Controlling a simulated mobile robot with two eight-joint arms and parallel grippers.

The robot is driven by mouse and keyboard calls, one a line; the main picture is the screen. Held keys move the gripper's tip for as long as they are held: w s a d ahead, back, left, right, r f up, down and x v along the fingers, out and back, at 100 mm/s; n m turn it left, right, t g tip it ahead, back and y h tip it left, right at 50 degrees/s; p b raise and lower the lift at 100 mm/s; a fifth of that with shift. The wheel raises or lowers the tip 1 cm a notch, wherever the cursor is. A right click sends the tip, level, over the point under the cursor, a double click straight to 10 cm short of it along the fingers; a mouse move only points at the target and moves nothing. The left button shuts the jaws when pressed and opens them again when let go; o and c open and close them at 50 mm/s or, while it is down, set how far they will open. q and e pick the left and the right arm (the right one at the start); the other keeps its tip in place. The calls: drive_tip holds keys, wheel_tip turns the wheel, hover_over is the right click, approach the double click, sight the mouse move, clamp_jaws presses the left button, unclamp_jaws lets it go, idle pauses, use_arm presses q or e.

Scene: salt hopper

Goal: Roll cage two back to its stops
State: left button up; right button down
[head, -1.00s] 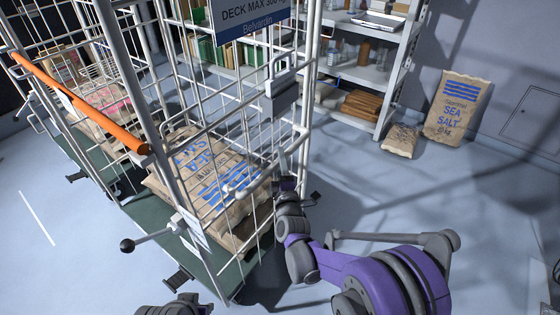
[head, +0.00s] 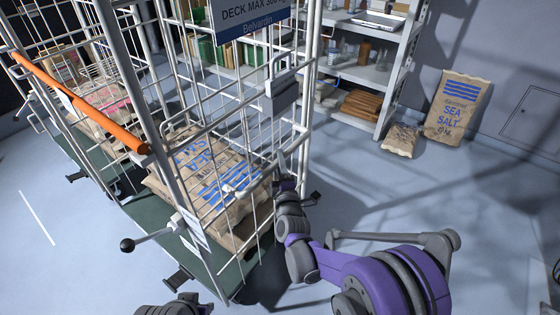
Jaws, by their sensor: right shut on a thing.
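A grey wire roll cage (head: 166,150) with an orange bar (head: 80,105) fills the left and middle of the head view; no number on it can be read. Sea salt sacks (head: 215,180) lie on its green deck (head: 150,222). My right gripper (head: 283,184) is at the cage's near right corner, shut on a part of it; the gripped part is mostly hidden. At the bottom edge a dark piece (head: 174,306), probably of my left arm, shows, but no left fingertips. I cannot make out the stops.
A black-knobbed lever (head: 128,245) sticks out from the cage's near side. A shelf rack (head: 365,75) stands behind. Two salt sacks stand by the wall, one large (head: 460,108), one small (head: 401,140). The floor at right centre is clear.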

drive_tip(key=shift+f, duration=0.1)
idle(0.7)
drive_tip(key=shift+w+a+b, duration=0.35)
drive_tip(key=shift+w+a, duration=0.15)
drive_tip(key=shift+a, duration=0.25)
drive_tip(key=c, duration=0.7)
unclamp_jaws()
drive_tip(key=shift+s+d, duration=0.1)
drive_tip(key=shift+s, duration=0.1)
drive_tip(key=s, duration=0.3)
drive_tip(key=s+d+f, duration=0.1)
drive_tip(key=s, duration=0.6)
drive_tip(key=shift+s+d+f+b, duration=0.15)
drive_tip(key=shift+d+b, duration=0.1)
drive_tip(key=shift+b, duration=0.15)
